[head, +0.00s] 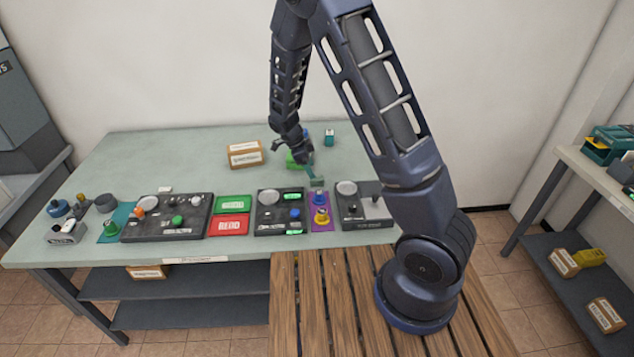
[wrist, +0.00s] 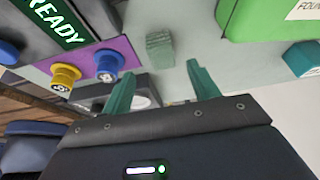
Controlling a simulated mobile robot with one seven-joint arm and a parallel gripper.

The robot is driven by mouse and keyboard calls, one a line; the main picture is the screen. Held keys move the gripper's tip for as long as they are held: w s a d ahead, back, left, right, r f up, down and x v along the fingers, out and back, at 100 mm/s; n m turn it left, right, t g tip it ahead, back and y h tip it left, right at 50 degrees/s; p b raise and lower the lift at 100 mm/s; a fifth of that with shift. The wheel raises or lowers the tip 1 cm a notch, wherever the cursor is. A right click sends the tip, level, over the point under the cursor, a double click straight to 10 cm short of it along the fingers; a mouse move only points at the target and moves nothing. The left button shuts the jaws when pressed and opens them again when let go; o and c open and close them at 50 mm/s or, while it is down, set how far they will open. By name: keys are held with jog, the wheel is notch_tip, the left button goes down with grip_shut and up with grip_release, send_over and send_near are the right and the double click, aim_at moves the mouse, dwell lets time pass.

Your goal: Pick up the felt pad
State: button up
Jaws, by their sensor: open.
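A small grey-green block (wrist: 159,50), which looks like the felt pad, lies on the pale green table in the wrist view. It also shows in the head view (head: 317,183), just behind the purple mat. My gripper (wrist: 160,70) is open, with its two teal fingers pointing toward the block. The block lies beyond the fingertips, roughly centred between them, and nothing is held. In the head view my gripper (head: 311,170) is low over the table beside the block; its fingers are small there.
A purple mat (head: 321,224) with yellow and blue knobs lies near the block, between dark panels (head: 282,212) and (head: 362,205). A green object (wrist: 262,18) and a teal block (wrist: 302,59) are close by. A cardboard box (head: 245,154) stands left. The table's back left is clear.

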aim_at(317, 178)
jog(key=shift+x, duration=2.8)
jog(key=shift+w, duration=0.15)
jog(key=shift+c, duration=0.4)
jog(key=shift+r, duration=0.1)
jog(key=c, duration=1)
